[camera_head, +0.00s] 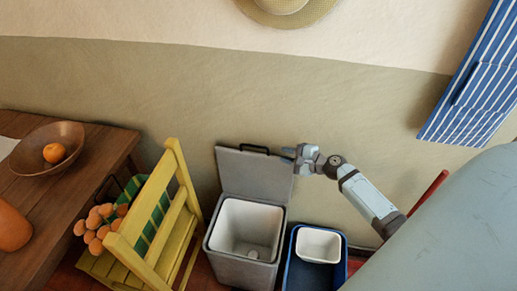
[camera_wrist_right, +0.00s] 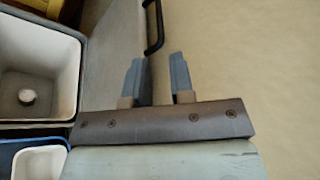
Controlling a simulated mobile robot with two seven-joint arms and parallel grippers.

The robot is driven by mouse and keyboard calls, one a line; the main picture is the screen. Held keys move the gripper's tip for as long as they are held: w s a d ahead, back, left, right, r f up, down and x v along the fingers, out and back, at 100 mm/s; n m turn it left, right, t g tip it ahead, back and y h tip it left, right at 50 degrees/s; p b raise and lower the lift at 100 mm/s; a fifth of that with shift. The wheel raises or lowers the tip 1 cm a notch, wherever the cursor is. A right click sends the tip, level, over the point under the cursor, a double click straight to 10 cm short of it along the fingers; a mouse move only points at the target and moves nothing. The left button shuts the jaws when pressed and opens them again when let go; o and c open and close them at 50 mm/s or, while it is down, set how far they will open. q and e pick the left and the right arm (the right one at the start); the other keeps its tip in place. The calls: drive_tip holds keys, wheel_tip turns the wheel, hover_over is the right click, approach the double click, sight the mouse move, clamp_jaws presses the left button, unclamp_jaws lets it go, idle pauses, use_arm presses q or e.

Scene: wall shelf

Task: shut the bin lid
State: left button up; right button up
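The grey bin (camera_head: 240,262) stands on the floor against the wall, with a white liner (camera_head: 249,228) inside. Its grey lid (camera_head: 252,174) is open, standing up at the back near the wall, with a black handle (camera_head: 254,149) on its top edge. My right gripper (camera_head: 288,154) is at the lid's upper right corner, its fingers pointing toward the handle. In the right wrist view, the two fingers (camera_wrist_right: 158,78) are apart with nothing between them. The lid (camera_wrist_right: 112,60) and handle (camera_wrist_right: 154,28) are just ahead of them. My left gripper is not in view.
A blue bin (camera_head: 302,272) with a white container (camera_head: 318,246) stands right of the grey bin. A yellow chair (camera_head: 158,215) stands to its left, by a wooden table (camera_head: 95,160) with a bowl (camera_head: 68,137).

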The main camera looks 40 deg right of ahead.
sight(258, 147)
drive_tip(key=x, duration=1.1)
drive_tip(key=shift+w+a, duration=0.1)
drive_tip(key=shift+a, duration=0.05)
clamp_jaws()
